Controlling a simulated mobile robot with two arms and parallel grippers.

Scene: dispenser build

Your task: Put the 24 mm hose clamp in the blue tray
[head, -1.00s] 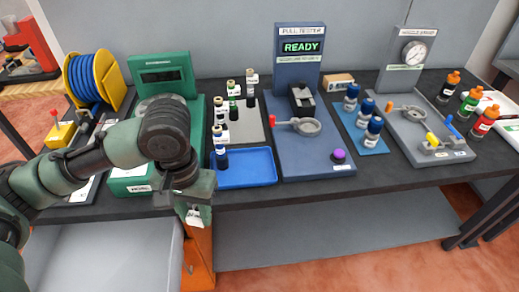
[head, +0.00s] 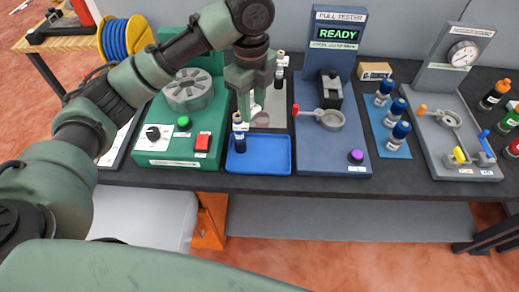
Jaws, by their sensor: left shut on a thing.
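My left gripper (head: 252,100) is shut on a small greyish, ring-like piece (head: 262,118), which appears to be the hose clamp. Its size marking cannot be read. The gripper points down from above, just behind the blue tray (head: 272,170) in the picture, with the piece apart from the tray floor. The rest of the tray looks empty. My right gripper is out of view.
The green dispenser (head: 165,150) stands left of the tray and the blue pull tester (head: 320,165) right of it. A blue mat with several blue-capped bottles is further right.

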